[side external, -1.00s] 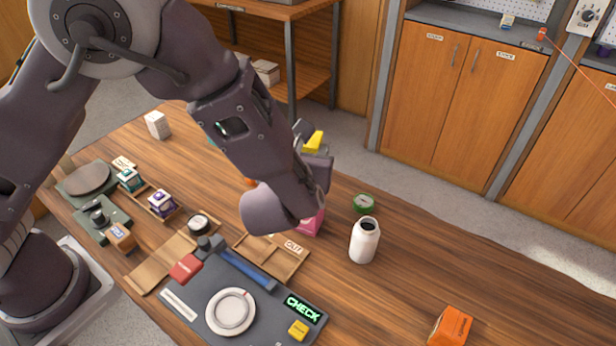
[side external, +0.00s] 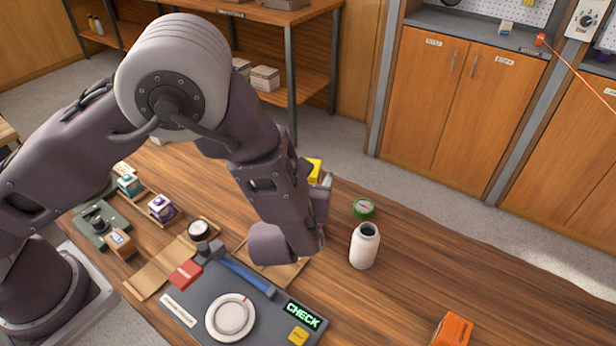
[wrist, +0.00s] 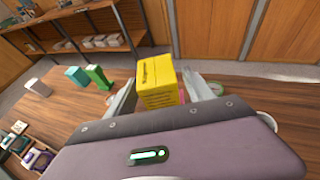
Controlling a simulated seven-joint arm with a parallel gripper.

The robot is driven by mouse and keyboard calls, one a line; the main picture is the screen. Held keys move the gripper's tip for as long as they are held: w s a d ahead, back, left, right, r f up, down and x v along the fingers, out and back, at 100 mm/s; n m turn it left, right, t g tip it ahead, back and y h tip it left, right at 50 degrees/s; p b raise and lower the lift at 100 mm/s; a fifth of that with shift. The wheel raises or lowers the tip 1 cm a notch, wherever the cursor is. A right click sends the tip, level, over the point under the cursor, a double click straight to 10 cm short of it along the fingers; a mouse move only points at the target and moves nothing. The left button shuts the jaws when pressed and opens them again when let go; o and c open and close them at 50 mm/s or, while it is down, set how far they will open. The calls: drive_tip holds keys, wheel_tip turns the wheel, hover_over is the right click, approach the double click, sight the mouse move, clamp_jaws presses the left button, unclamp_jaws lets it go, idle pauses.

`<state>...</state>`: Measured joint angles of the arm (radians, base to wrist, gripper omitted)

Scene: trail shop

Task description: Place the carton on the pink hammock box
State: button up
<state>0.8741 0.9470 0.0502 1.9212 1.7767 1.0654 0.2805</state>
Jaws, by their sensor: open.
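A yellow carton (wrist: 158,82) stands between the two fingers of my gripper in the wrist view, with a visible gap to the left finger. Its top also shows behind my wrist in the side view (side external: 314,171). My gripper (side external: 324,188) is open around it. A small patch of the pink hammock box (wrist: 186,97) shows low beside the carton; the rest is hidden by my gripper. I cannot tell whether the carton's underside touches the pink box.
A white bottle (side external: 364,246) and a green round tin (side external: 363,208) stand right of my gripper. An orange box (side external: 452,329) is near the front right. A grey check station (side external: 190,322) with a white dial lies in front. The right tabletop has free room.

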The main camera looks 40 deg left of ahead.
drive_tip(key=shift+r, duration=0.15)
drive_tip(key=v, duration=1.2)
drive_tip(key=s+a+r+n+g+y, duration=0.1)
drive_tip(key=s+a+r+n+g, duration=0.35)
drive_tip(key=a+n, duration=0.45)
drive_tip(key=s+a+r+n+g+y, duration=0.1)
drive_tip(key=s+a+r+n+g, duration=0.35)
drive_tip(key=a+n, duration=0.4)
drive_tip(key=s+d+r+n+t+h, duration=0.1)
drive_tip(key=s+r+n+h, duration=0.1)
drive_tip(key=n, duration=0.5)
drive_tip(key=s+d+r+n+t+h, duration=0.1)
drive_tip(key=s+r+n+h, duration=0.2)
drive_tip(key=s+n+h, duration=0.2)
drive_tip(key=shift+s+r+n, duration=0.3)
drive_tip(key=shift+s+n, duration=0.75)
drive_tip(key=shift+s, duration=0.2)
